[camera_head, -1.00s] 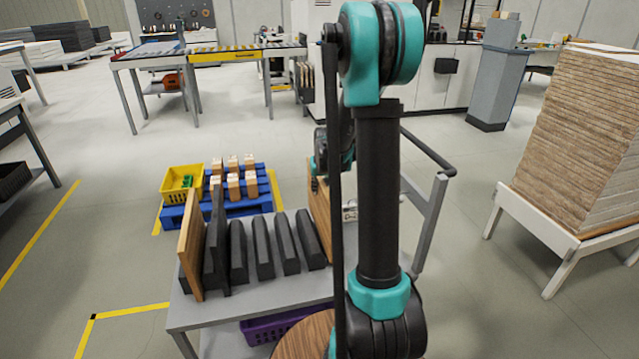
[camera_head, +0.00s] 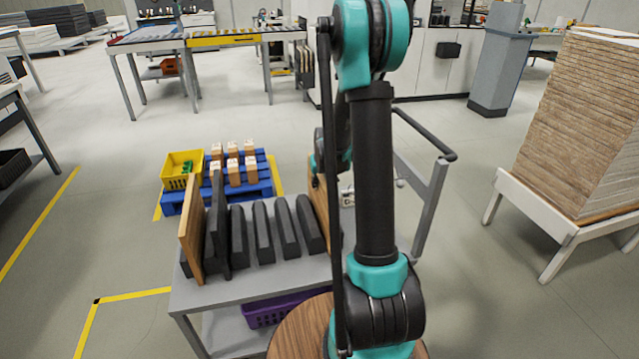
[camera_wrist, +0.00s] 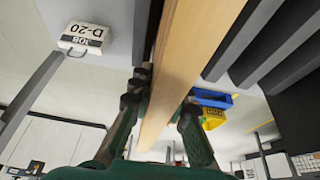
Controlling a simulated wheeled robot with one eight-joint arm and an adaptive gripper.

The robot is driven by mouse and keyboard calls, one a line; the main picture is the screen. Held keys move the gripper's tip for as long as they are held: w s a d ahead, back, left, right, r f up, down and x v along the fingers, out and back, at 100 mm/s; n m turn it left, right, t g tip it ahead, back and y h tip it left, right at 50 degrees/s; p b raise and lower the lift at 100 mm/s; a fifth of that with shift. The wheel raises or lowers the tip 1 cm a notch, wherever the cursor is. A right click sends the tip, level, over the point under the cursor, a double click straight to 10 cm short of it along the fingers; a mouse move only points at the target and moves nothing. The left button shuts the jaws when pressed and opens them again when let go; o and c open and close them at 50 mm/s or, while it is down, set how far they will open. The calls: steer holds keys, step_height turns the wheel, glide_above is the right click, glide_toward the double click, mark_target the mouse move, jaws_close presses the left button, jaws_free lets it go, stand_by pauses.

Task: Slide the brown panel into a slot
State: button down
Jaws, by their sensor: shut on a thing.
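A brown panel (camera_wrist: 187,60) is clamped between the fingers of my gripper (camera_wrist: 163,100), which fill the lower middle of the wrist view. In the head view this panel (camera_head: 318,198) stands upright at the right end of the row of dark dividers, partly hidden by my arm. My gripper is mostly hidden there. The dark slotted rack (camera_head: 262,232) stands on a grey trolley (camera_head: 230,291); its dark dividers also show at the upper right of the wrist view (camera_wrist: 275,45). Another brown panel (camera_head: 191,238) stands upright at the rack's left end. I cannot tell whether the held panel touches the rack.
Behind the trolley, a blue pallet (camera_head: 232,194) holds small boxes and a yellow crate (camera_head: 181,171). A purple basket (camera_head: 266,314) sits under the trolley top. A tall board stack (camera_head: 594,125) stands at right. Floor at left is open.

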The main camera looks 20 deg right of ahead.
steer(key=c, duration=1.4)
jaws_free()
steer(key=shift+o, duration=0.2)
steer(key=v, duration=1.1)
steer(key=shift+s+r, duration=0.15)
steer(key=shift+r, duration=0.25)
steer(key=shift+s+a+r, duration=0.1)
steer(key=shift+s, duration=0.3)
steer(key=s+a+f, duration=0.2)
steer(key=s+f, duration=0.1)
steer(key=s, duration=1)
steer(key=s+a+f, duration=0.3)
steer(key=s, duration=1)
steer(key=shift+s, duration=0.3)
